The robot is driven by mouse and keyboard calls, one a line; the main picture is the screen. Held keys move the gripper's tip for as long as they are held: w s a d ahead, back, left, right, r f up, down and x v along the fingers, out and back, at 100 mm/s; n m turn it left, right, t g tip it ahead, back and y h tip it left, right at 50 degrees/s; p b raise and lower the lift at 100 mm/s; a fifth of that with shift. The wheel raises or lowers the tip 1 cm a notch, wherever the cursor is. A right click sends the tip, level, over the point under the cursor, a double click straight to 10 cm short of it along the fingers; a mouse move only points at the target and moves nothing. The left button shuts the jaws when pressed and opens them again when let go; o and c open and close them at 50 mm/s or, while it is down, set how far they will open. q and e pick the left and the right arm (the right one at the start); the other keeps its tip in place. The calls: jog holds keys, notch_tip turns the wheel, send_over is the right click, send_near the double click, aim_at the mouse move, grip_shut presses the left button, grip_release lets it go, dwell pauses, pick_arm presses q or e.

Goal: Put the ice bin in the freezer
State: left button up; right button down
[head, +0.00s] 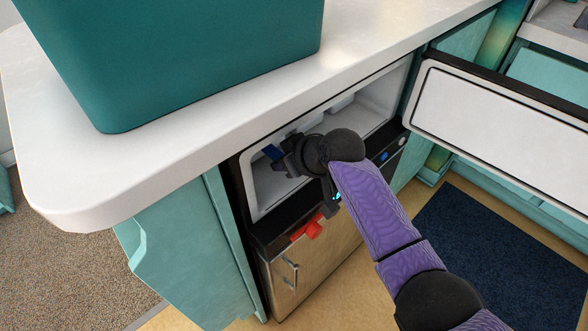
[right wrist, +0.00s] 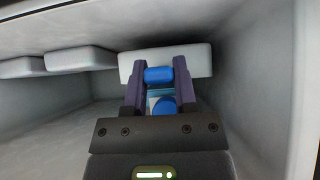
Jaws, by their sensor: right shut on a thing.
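The freezer (head: 264,190) is an open white compartment under the counter. Its door (head: 500,125) stands open to the right. My right gripper (head: 280,155) reaches inside it. In the right wrist view the gripper (right wrist: 159,85) is shut on a blue thing (right wrist: 159,75), with more blue and a pale patch below it between the fingers. My left gripper is out of view.
Several white blocks lie inside the freezer, one (right wrist: 196,60) behind the held thing and one (right wrist: 80,59) to its left. A large teal container (head: 190,60) stands on the white counter (head: 100,170). A dark blue mat (head: 490,250) lies on the floor.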

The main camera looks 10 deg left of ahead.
jog(key=shift+f+b, duration=0.3)
jog(key=shift+f, duration=0.3)
dwell(0.3)
jog(key=shift+f, duration=0.35)
jog(key=c, duration=0.7)
grip_release()
jog(key=o, duration=0.4)
jog(key=p+v, duration=0.7)
jog(key=v, duration=0.3)
jog(key=shift+d, duration=0.1)
